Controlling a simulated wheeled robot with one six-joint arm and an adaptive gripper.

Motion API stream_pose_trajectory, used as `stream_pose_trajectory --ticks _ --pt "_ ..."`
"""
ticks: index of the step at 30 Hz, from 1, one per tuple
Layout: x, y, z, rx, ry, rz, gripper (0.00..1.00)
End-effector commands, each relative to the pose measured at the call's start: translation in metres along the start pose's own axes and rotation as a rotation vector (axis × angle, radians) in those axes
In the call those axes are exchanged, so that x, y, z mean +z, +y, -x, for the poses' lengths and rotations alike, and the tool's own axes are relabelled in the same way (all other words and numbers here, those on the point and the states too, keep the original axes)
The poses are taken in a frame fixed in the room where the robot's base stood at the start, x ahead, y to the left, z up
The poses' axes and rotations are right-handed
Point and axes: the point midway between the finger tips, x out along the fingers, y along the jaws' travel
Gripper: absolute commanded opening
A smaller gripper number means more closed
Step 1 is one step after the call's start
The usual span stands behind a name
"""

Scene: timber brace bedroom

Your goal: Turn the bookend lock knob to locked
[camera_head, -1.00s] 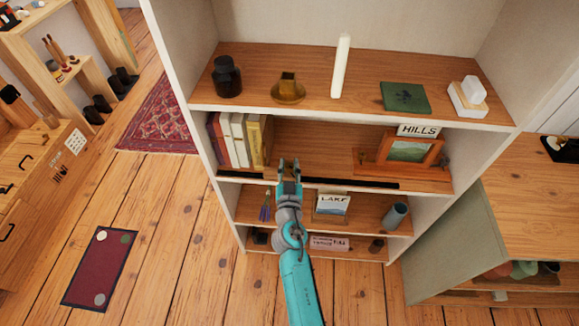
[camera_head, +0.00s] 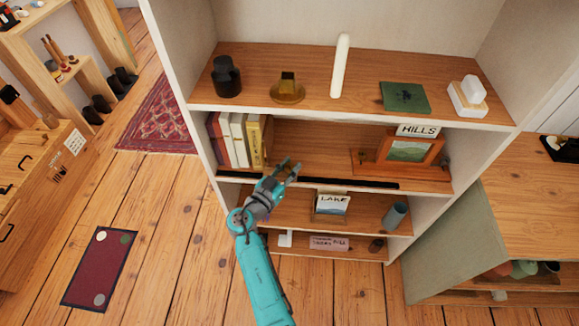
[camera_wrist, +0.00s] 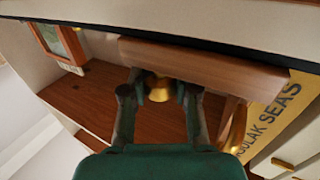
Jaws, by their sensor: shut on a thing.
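A brass lock knob (camera_wrist: 160,90) sits under a wooden bookend bar (camera_wrist: 205,65) in the wrist view. My gripper (camera_wrist: 158,90) has one finger on each side of the knob and is shut on it; the fingers hide part of its sides. Whether the knob's mark reads locked or unlocked cannot be told. In the head view my gripper (camera_head: 293,170) is at the front of the middle shelf, just right of the yellow book (camera_head: 255,142). The knob is too small or hidden to make out there.
Several upright books (camera_head: 230,140) stand at the shelf's left. A framed hills picture (camera_head: 408,150) stands at its right. The upper shelf's edge (camera_head: 350,115) runs above my gripper. A lake picture (camera_head: 331,204) stands on the shelf below. The shelf's middle is clear.

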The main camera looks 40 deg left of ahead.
Motion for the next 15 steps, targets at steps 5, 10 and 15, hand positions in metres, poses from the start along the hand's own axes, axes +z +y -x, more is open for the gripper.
stream_pose_trajectory --ticks 5,10,15 --pt "-0.0001 -0.0007 -0.0003 0.094 -0.001 0.001 0.00" --pt "-0.0003 -0.0003 0.0001 0.148 0.000 -0.001 0.00" --pt "-0.0003 0.0005 0.0006 0.173 0.001 0.000 0.00"
